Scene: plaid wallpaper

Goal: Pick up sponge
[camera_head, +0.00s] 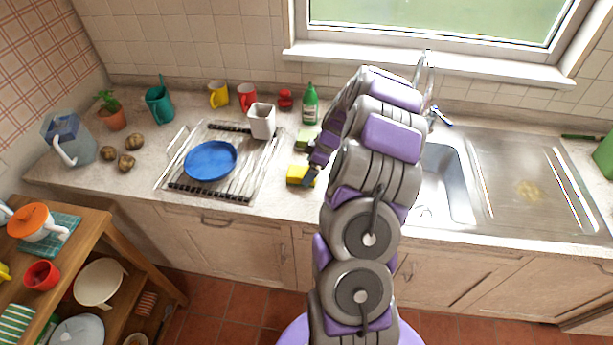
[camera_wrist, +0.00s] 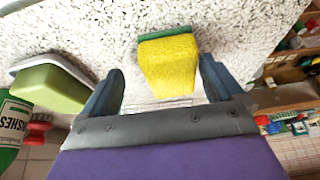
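A yellow sponge with a green scouring side (camera_wrist: 167,66) lies on the speckled counter. In the wrist view it sits between and just beyond my two open fingers. My gripper (camera_wrist: 160,85) is open, with a finger on either side and clear space between each finger and the sponge. In the head view the sponge (camera_head: 299,175) is near the counter's front edge, left of the sink, and my gripper (camera_head: 309,178) is right beside it, partly overlapping it. Whether the fingers touch the counter cannot be told.
A green block in a pale dish (camera_wrist: 50,85) and a green bottle (camera_wrist: 12,118) stand close by. A dish rack (camera_head: 255,168) with a blue plate (camera_head: 210,160) and a white cup (camera_head: 262,121) is to the left. The sink (camera_head: 446,182) is to the right.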

